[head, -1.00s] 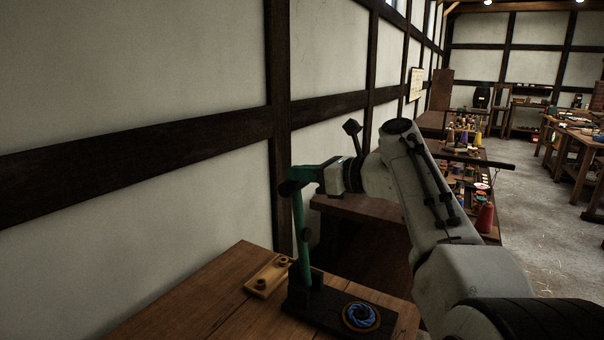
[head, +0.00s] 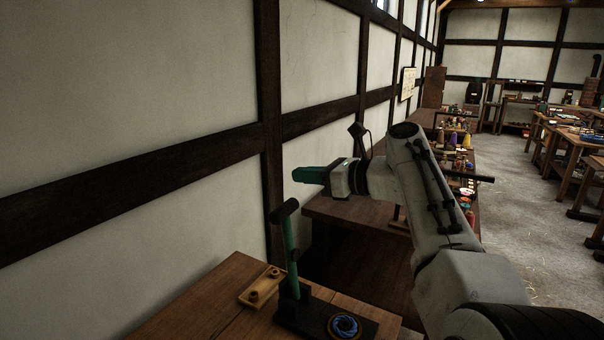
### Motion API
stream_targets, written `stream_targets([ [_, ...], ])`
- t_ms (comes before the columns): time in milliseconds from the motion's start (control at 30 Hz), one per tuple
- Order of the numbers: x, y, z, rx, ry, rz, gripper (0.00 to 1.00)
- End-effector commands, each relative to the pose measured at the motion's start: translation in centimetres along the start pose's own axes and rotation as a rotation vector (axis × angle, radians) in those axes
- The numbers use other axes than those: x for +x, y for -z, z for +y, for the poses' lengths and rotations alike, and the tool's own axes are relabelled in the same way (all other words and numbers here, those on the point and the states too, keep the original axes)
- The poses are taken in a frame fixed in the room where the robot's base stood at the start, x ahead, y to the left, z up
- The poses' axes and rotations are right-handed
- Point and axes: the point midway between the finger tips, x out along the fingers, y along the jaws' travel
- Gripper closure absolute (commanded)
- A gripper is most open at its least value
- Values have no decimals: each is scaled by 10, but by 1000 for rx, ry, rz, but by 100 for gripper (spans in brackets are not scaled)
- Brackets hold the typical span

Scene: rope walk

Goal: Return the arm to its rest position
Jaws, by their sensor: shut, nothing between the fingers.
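My gripper (head: 310,174) has green fingers and is shut with nothing between them. It points left, raised above the near bench and in front of the timber wall. My white arm comes up from the lower right. Below and to the left of the gripper, a green lever with a black crossbar handle (head: 284,210) stands nearly upright on a dark base (head: 300,316). The gripper is clear of the handle.
The near wooden bench (head: 205,296) carries a light wooden block with two pegs (head: 262,287) and a blue coil in a round holder (head: 344,326). A second bench (head: 350,215) with spools stands behind my arm. Open floor (head: 520,215) lies to the right.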

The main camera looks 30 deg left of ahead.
Motion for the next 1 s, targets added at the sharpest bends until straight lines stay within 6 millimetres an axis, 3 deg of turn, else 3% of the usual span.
stream_targets([
  [133, -4, -10, -1, 0, 0, 0, 100],
  [733, -5, -8, -2, -2, 1, 1, 100],
  [867, -16, 27, -9, -60, 17, 43, 100],
  [967, -36, 78, -18, -163, 37, 113, 100],
  [1000, -47, 104, -20, -213, 44, 149, 100],
])
